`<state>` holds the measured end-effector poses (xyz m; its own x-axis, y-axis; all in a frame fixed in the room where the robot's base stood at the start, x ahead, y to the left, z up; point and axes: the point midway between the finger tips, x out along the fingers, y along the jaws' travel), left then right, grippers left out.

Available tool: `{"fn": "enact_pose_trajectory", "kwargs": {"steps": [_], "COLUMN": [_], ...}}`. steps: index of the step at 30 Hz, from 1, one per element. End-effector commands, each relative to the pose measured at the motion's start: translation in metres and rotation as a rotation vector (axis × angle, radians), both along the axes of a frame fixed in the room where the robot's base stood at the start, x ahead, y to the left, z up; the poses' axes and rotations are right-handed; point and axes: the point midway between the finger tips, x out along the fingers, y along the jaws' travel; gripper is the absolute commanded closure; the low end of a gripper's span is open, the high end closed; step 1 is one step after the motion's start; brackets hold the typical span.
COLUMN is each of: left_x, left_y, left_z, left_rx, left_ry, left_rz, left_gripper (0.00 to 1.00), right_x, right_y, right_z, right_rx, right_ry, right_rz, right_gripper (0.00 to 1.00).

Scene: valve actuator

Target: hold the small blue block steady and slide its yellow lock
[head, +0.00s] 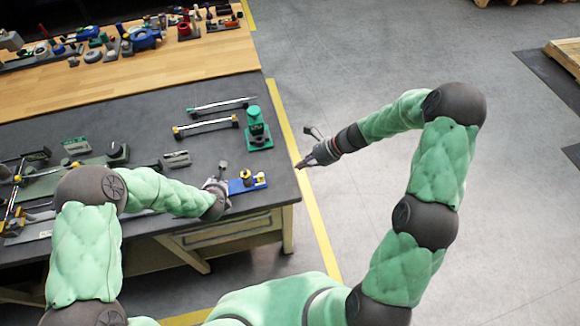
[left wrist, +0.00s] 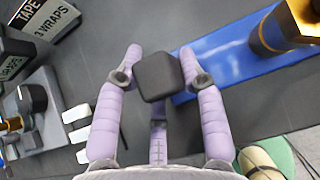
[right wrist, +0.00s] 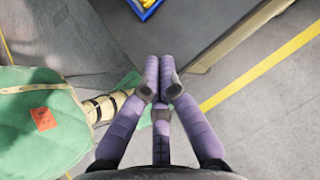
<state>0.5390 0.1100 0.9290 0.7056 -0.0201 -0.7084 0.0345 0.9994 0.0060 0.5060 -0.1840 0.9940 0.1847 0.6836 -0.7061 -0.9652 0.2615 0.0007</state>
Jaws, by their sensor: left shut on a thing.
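The small blue block (head: 238,188) lies near the bench's right front corner. A yellow-and-black knob and a smaller yellow piece (head: 261,178) stand on it; which is the lock is unclear. In the left wrist view the blue block (left wrist: 232,62) runs to the upper right. My left gripper (head: 221,183) is at its left end, its fingers (left wrist: 160,72) on either side of a dark grey piece (left wrist: 157,77). Whether that piece is joined to the blue block is unclear. My right gripper (head: 301,165) is shut and empty, beyond the bench's right edge. The block's corner (right wrist: 143,12) shows ahead of its fingers (right wrist: 160,62).
A green device (head: 258,130) stands behind the blue block. Two bars (head: 207,126) and a grey box (head: 177,158) lie on the dark bench top. A wooden bench (head: 130,75) with several parts is at the back.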

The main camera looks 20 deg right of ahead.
Motion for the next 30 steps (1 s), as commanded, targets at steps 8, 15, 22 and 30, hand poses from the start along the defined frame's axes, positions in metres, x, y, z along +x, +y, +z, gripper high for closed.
{"fn": "enact_pose_trajectory", "kwargs": {"steps": [8,15,22,30], "left_x": [-0.001,0.0,0.0,0.0], "left_y": [0.0,0.0,0.0,0.0], "left_z": [0.0,0.0,0.0,0.0], "left_rx": [0.0,0.001,0.001,0.0], "left_ry": [0.001,0.001,0.0,0.0], "left_rz": [-0.001,-0.001,-0.001,0.0], "left_gripper": [1.0,1.0,1.0,1.0], "right_x": [0.008,0.016,0.024,0.026], "right_y": [0.035,0.064,0.092,0.099], "right_z": [-0.035,-0.066,-0.063,-0.063], "right_rx": [0.001,-0.001,-0.001,-0.001], "right_ry": [0.003,0.002,-0.001,0.0], "right_rz": [0.004,0.003,0.003,0.001], "right_gripper": [1.0,1.0,1.0,1.0]}}
